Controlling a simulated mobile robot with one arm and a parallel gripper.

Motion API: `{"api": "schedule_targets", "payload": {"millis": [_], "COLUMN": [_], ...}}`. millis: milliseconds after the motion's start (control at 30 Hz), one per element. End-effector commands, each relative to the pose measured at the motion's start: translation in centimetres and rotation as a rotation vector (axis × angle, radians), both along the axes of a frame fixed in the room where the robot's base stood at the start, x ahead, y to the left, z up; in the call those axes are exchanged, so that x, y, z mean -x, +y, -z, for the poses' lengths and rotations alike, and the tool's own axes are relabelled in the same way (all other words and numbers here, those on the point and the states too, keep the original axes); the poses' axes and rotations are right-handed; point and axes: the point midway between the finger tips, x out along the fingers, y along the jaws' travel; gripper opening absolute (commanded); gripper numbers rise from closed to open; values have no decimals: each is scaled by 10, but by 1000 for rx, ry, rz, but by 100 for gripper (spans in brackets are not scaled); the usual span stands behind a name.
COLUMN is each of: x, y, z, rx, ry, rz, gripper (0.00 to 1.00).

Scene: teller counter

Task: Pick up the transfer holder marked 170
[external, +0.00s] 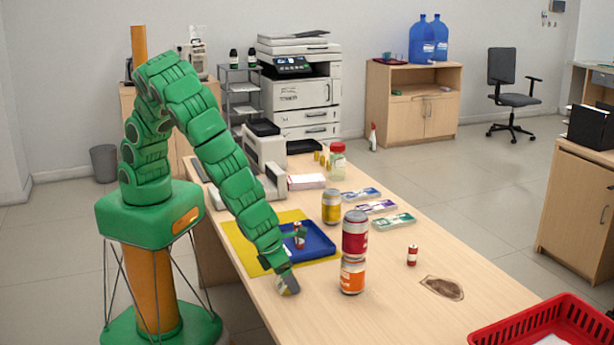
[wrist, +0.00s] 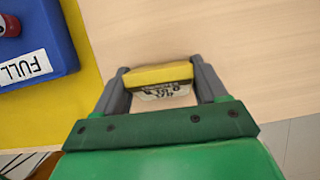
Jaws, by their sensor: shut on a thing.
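My gripper (wrist: 161,88) is shut on a small block-like holder (wrist: 160,76) with a yellow top and a pale face with dark print. The print is upside down and too small to read surely, so I cannot tell if it says 170. In the external view my gripper (external: 287,283) is low at the near-left counter edge, in front of the blue tray (external: 325,252); the held thing is mostly hidden there. I cannot tell if it touches the counter. Three flat cases, blue (external: 361,194), purple (external: 376,207) and green (external: 394,222), lie farther back.
Stacked red (external: 355,240) and orange (external: 352,277) cans stand right of my gripper.

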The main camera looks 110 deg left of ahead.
Motion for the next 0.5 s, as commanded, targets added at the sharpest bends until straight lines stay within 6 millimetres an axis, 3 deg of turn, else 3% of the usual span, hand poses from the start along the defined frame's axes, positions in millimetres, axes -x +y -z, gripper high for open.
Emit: {"api": "schedule_targets", "payload": {"millis": [167,333,500], "x": [-1,0,16], "y": [0,0,3], "z": [-8,-30,-49], "rx": [2,1,-1], "ry": [-2,-1,1], "rz": [0,-1,-2], "gripper": [41,41,41]}}
